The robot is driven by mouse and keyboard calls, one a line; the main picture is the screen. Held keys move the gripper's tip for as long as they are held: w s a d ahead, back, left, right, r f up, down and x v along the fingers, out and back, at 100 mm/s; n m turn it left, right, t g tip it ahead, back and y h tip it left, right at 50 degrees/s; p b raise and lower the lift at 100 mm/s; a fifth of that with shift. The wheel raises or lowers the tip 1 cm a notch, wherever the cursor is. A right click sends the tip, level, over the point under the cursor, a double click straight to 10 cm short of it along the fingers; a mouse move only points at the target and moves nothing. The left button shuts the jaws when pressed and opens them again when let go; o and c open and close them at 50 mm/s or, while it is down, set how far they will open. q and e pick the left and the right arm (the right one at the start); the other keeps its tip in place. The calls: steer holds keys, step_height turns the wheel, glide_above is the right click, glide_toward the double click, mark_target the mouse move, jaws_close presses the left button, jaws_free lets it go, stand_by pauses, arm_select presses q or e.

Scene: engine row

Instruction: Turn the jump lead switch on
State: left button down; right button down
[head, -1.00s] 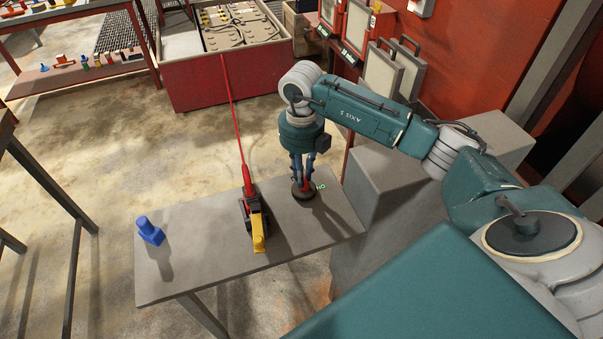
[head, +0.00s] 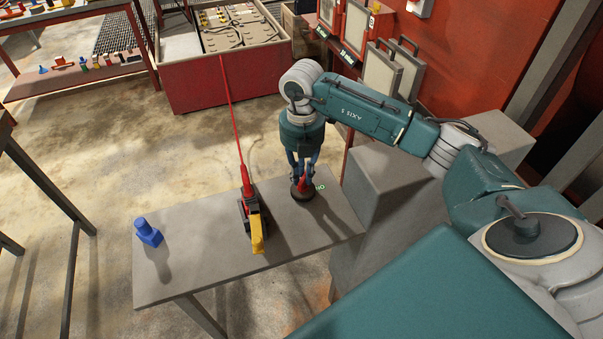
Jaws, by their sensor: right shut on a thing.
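The switch has a round dark base (head: 302,194) on the grey table, with a red handle (head: 303,181) standing up from it. Small green lettering shows beside it on the right. My right gripper (head: 304,176) reaches down from above and is shut on the red handle; its fingers partly hide it. The jump lead (head: 232,120) is a red cable running from the red battery box to a red, black and yellow piece (head: 254,220) on the table, left of the switch. My left gripper is not in view.
The grey table (head: 190,270) also holds a blue piece (head: 148,232) near its left end. Grey blocks (head: 385,185) stand just right of the table. The red battery box (head: 215,80) stands on the floor behind. The table's front right part is bare.

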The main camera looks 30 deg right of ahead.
mark_target(304, 177)
steer(key=m, duration=0.4)
steer(key=shift+d+r+m, duration=0.1)
steer(key=shift+d+m, duration=0.1)
steer(key=shift+m, duration=0.2)
steer(key=m+p, duration=0.1)
steer(key=m, duration=0.3)
steer(key=shift+m, duration=0.3)
steer(key=shift+d, duration=0.1)
steer(key=c, duration=1.7)
jaws_free()
steer(key=shift+s, duration=0.1)
steer(key=shift+o, duration=0.2)
step_height(304, 177, up, 12)
steer(key=shift+s, duration=0.1)
